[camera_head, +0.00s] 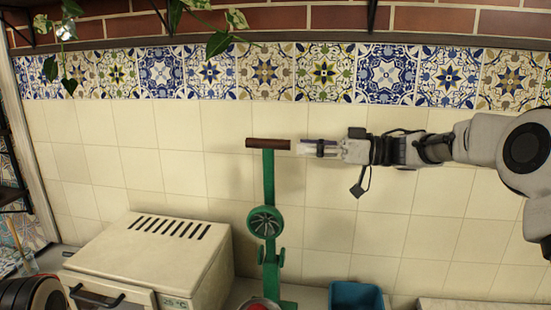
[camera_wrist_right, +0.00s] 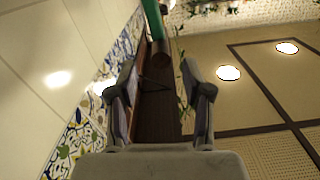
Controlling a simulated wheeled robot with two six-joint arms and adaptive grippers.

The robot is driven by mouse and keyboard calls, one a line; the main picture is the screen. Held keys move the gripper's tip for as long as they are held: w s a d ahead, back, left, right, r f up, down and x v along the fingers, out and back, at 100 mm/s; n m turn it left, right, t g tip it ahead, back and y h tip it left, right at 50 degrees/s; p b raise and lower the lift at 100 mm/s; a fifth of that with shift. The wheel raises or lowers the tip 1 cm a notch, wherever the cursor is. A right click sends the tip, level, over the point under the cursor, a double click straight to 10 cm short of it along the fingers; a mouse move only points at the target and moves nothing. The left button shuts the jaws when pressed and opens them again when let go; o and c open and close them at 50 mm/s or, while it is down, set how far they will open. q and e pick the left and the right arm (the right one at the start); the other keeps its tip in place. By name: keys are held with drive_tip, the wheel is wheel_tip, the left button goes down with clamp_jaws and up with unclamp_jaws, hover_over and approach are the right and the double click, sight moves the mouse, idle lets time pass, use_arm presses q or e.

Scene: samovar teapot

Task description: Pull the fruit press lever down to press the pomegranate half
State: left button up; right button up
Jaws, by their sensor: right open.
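The green fruit press (camera_head: 266,222) stands upright at the counter, its lever raised. A brown wooden handle (camera_head: 268,144) lies crosswise at the lever's top. My right gripper (camera_head: 308,148) is open and empty just right of the handle's right end. In the right wrist view, the handle's round end (camera_wrist_right: 139,78) and the green lever (camera_wrist_right: 153,22) show ahead of the open fingers (camera_wrist_right: 160,95). A red patch (camera_head: 258,304) at the press's foot is cut by the lower edge; I cannot tell if it is the pomegranate half. My left gripper is not in view.
A cream oven-like box (camera_head: 150,260) stands left of the press. A blue container (camera_head: 356,295) stands right of it. The tiled wall (camera_head: 330,225) is close behind. A shelf edge (camera_head: 300,37) with hanging leaves (camera_head: 222,43) runs above.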

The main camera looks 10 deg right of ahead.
sight(275, 144)
drive_tip(key=p+x, duration=0.1)
drive_tip(key=x, duration=0.3)
drive_tip(key=p+x, duration=0.1)
drive_tip(key=x, duration=0.2)
drive_tip(key=shift+s+a+r+p, duration=0.2)
drive_tip(key=shift+r+p, duration=0.1)
drive_tip(key=shift+w+a+f, duration=0.1)
drive_tip(key=shift+w+a, duration=0.05)
drive_tip(key=shift+a, duration=0.05)
drive_tip(key=shift+w+d+f, duration=0.1)
drive_tip(key=shift+w+f, duration=0.05)
drive_tip(key=shift+w, duration=0.1)
drive_tip(key=shift+s, duration=0.15)
clamp_jaws()
